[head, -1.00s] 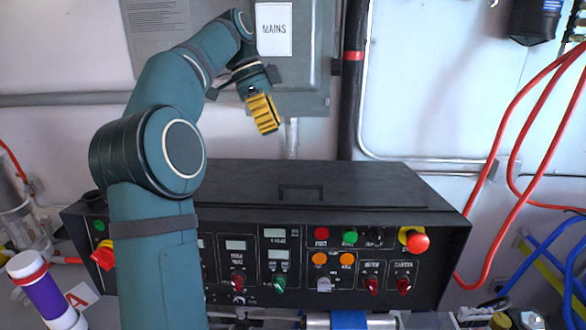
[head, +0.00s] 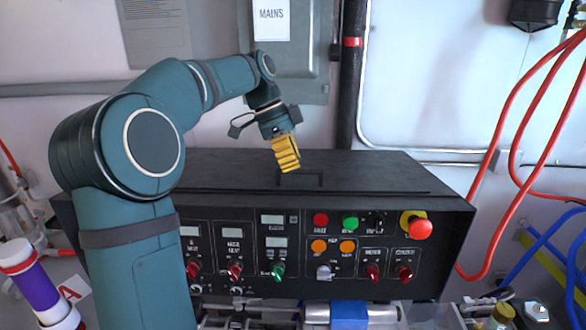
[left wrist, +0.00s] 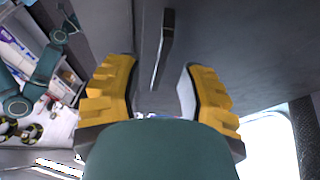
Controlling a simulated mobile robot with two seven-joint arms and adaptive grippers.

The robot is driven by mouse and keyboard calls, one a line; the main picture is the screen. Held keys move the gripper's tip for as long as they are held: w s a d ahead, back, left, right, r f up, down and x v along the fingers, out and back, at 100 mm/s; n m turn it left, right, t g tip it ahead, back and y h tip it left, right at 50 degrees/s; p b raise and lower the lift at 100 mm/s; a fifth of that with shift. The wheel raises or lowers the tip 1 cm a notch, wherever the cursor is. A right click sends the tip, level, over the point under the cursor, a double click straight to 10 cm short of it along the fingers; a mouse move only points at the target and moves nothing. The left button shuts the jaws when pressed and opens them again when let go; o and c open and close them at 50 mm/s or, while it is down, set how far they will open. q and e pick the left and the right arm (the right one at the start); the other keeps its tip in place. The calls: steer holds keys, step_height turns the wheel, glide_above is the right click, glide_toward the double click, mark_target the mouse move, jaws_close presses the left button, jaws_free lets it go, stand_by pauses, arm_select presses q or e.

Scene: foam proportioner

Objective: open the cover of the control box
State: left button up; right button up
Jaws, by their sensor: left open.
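The control box (head: 330,250) is a wide black console with a front panel of buttons, knobs and small displays. Its flat black cover (head: 380,175) is shut and has a raised handle (head: 318,180) near the middle. My left gripper (head: 288,168) has yellow fingers and is just above the cover, beside the handle's left end in the head view. In the left wrist view the handle (left wrist: 164,48) shows as a dark bar beyond the open, empty fingers (left wrist: 160,95). No contact with the handle shows. My right gripper is not in the head view.
A grey mains box (head: 290,50) is on the wall behind, with a black vertical pipe (head: 352,80) beside it. Red hoses (head: 510,130) hang at the right. A purple and white cylinder (head: 38,285) stands at the left. The cover's right half is clear.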

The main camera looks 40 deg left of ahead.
arm_select(q)
steer(key=shift+w+d+f, duration=0.1)
steer(key=shift+d+f, duration=0.15)
steer(key=shift+f, duration=0.3)
jaws_close()
